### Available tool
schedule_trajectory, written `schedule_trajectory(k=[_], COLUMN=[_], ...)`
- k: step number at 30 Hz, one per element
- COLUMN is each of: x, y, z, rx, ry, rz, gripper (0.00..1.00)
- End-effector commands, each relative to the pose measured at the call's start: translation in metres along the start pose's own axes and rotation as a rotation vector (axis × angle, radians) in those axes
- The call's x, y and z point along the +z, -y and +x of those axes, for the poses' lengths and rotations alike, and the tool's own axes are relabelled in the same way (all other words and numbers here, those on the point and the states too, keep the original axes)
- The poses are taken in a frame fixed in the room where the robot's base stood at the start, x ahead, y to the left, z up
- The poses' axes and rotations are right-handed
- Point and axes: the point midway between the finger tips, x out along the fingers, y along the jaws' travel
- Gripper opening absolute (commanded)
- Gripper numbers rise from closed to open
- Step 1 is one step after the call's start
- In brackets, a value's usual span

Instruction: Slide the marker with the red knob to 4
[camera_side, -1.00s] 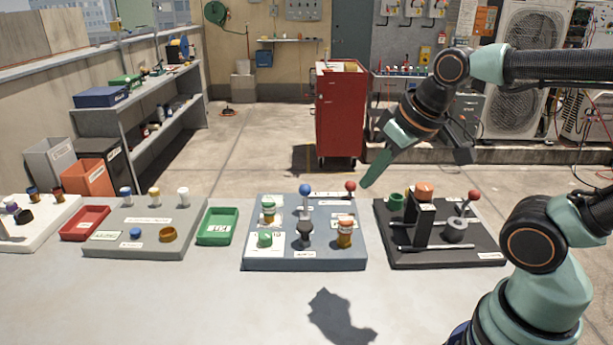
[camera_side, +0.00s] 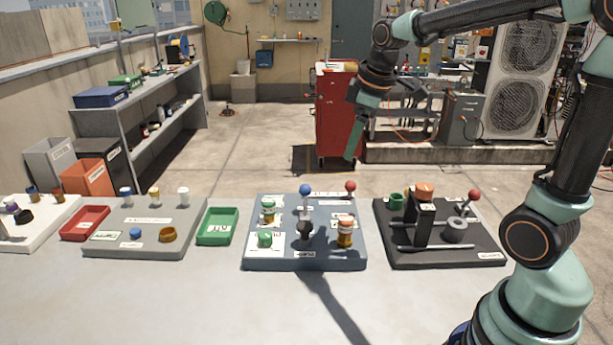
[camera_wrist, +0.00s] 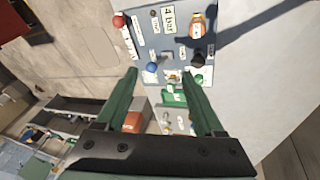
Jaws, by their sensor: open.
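The red knob (camera_side: 350,187) stands at the back right of the blue-grey board (camera_side: 262,252), at the right end of a white marked strip (camera_side: 328,194). In the wrist view the red knob (camera_wrist: 118,20) is at the upper left, beside its strip (camera_wrist: 129,42); the figures are too small to read. My gripper (camera_side: 355,140) is above and behind the board in the side view, apart from the knob. In the wrist view my gripper (camera_wrist: 160,80) has its two green fingers spread, with nothing held between them.
A blue-knobbed lever (camera_side: 305,189) stands left of the red knob. An orange-and-white bottle (camera_side: 344,233) and green-capped pieces sit on the same board. The black board (camera_side: 440,256) at right carries another red-knobbed lever (camera_side: 474,195). A green tray (camera_side: 218,227) lies left. The front table is clear.

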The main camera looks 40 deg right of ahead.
Motion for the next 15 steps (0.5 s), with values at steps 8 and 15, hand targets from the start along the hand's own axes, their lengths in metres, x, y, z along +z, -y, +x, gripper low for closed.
schedule_trajectory(k=[8,15], x=[0.002,0.014], y=[-0.076,-0.112], z=[0.058,0.096], rx=[-0.054,-0.095], ry=[0.085,0.114], rz=[-0.286,-0.451], gripper=[0.7,0.7])
